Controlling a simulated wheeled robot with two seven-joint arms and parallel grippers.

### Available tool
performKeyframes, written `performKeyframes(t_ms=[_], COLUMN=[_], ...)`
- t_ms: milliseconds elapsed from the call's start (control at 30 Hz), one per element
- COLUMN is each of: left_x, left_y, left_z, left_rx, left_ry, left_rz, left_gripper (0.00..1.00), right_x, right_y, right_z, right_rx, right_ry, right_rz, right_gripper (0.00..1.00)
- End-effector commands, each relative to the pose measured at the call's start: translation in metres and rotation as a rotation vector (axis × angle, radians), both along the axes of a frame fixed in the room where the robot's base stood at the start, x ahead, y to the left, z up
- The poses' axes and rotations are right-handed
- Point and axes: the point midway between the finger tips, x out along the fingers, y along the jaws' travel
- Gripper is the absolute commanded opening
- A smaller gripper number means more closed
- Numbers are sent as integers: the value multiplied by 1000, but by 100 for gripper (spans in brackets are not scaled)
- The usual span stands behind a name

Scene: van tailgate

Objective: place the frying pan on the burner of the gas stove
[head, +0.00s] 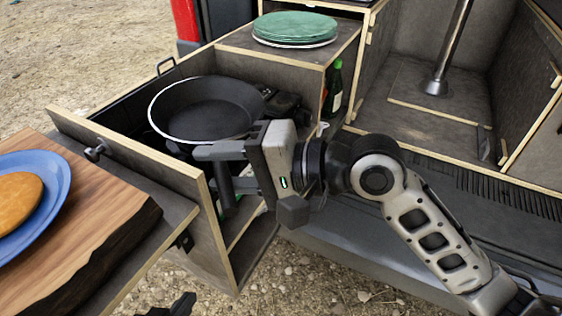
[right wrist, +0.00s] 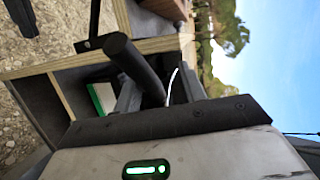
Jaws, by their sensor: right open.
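The black frying pan (head: 205,108), with a pale rim, sits in the open drawer in the head view. Its underside and the surface beneath are hidden, so I cannot tell whether it rests on a burner. The gas stove is not clearly visible. My right gripper (head: 222,172) is open at the pan's near right side, over the drawer. In the right wrist view, a dark round-ended rod (right wrist: 135,68) lies in front of the palm, beside a thin pale rim; it may be the pan's handle. Only a dark piece of my left gripper (head: 172,306) shows at the bottom edge.
A wooden board (head: 85,235) with a blue plate (head: 55,200) lies at left. Green plates (head: 295,27) are stacked on the cabinet behind the drawer. The drawer's front panel (head: 130,145) rises between board and pan.

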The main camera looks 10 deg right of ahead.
Motion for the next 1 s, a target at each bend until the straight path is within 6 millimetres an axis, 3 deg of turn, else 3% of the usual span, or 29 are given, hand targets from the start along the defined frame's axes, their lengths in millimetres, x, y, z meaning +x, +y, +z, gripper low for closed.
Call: performKeyframes(t_ms=[300,533,633,767,867,1000], left_x=[0,1,2,1,1,0], left_y=[0,0,0,-1,-1,-1], left_z=[-3,-3,-2,-2,-2,-2], left_rx=[-3,-3,-3,-3,-2,-3], left_ry=[-1,-9,-10,-10,-9,-7], left_rz=[1,1,1,-1,-1,-1], left_gripper=[0,0,0,0,0,0], right_x=[-23,-32,-29,-9,0,-20], right_y=[-63,-89,-92,-99,-112,-136], right_z=[13,20,12,-32,-91,-175], right_rx=[-8,-3,-6,-75,-247,-613], right_ry=[-1,-1,-33,-190,-357,-545], right_rz=[-2,0,-25,-150,-280,-359], right_gripper=[41,41,41,41,41,41])
